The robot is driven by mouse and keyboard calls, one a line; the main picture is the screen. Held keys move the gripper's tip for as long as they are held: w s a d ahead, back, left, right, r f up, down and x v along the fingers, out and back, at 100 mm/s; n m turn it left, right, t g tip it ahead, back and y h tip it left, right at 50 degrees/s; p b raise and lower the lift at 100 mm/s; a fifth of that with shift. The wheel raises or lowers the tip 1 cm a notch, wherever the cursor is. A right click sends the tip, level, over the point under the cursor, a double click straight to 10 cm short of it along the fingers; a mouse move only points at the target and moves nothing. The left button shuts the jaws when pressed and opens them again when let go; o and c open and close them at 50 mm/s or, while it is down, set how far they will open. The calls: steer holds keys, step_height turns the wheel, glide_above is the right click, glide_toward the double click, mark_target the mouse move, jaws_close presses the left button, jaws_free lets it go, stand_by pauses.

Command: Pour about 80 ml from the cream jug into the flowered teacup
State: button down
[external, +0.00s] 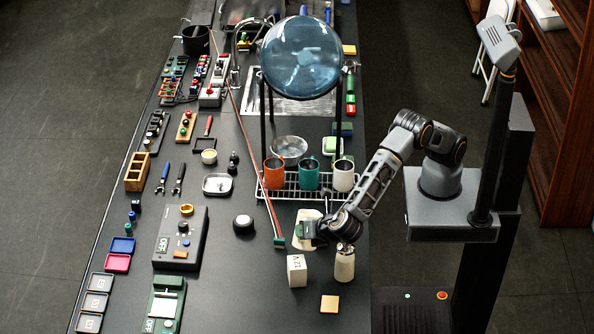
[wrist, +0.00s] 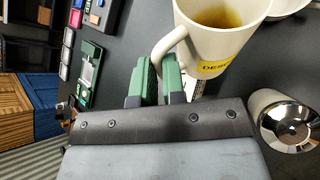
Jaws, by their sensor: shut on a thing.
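The cream jug (wrist: 220,42) is a pale vessel with a loop handle, a yellow label strip and some brown liquid inside. My gripper (wrist: 160,82) is shut on its handle with green fingers. In the external view the jug (external: 305,218) shows as a pale shape partly hidden by my gripper (external: 312,230), in front of the wire rack. I cannot tell whether it touches the counter. No flower pattern is clear on any cup, so I cannot pick out the flowered teacup. A pale vessel's rim (wrist: 290,6) shows at the top right of the wrist view.
Orange (external: 274,172), teal (external: 308,174) and white (external: 343,175) mugs stand on the wire rack (external: 285,192). A metal-topped cream canister (external: 344,264) and a white marked block (external: 297,271) stand near my gripper. A black knob (external: 243,224) sits left.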

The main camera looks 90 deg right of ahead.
mark_target(311, 217)
steer(key=shift+s+d+y, duration=0.15)
steer(key=shift+d+y, duration=0.15)
steer(key=shift+d, duration=0.15)
steer(key=shift+s+d+f+m+y+b, duration=0.25)
steer(key=shift+d+f+m+y+b, duration=0.2)
steer(key=shift+d+b, duration=0.4)
steer(key=shift+s+d+r+m+t+y+b, duration=0.2)
steer(key=shift+d+r+m+t+y+b, duration=0.3)
steer(key=shift+b, duration=0.65)
steer(key=shift+r+b, duration=0.1)
steer(key=shift+b, duration=0.45)
steer(key=shift+s+d+r+m+y+b, duration=0.15)
steer(key=shift+m+y+b, duration=0.1)
steer(key=shift+y+b, duration=0.25)
steer(key=shift+s+d+f+m+y+b, duration=0.2)
steer(key=shift+d+m+y+b, duration=0.3)
steer(key=shift+b, duration=1.5)
steer(key=shift+d+r, duration=0.1)
steer(key=shift+r, duration=0.05)
steer(key=shift+s+d+f+m+t+y+b, duration=0.2)
steer(key=shift+d+y+b, duration=0.25)
steer(key=shift+b, duration=0.75)
steer(key=shift+s+d+f+m+t+y+b, duration=0.1)
steer(key=shift+d+m+t+y+b, duration=0.2)
steer(key=shift+b, duration=0.85)
steer(key=shift+d+r, duration=0.1)
steer(key=shift+d, duration=0.2)
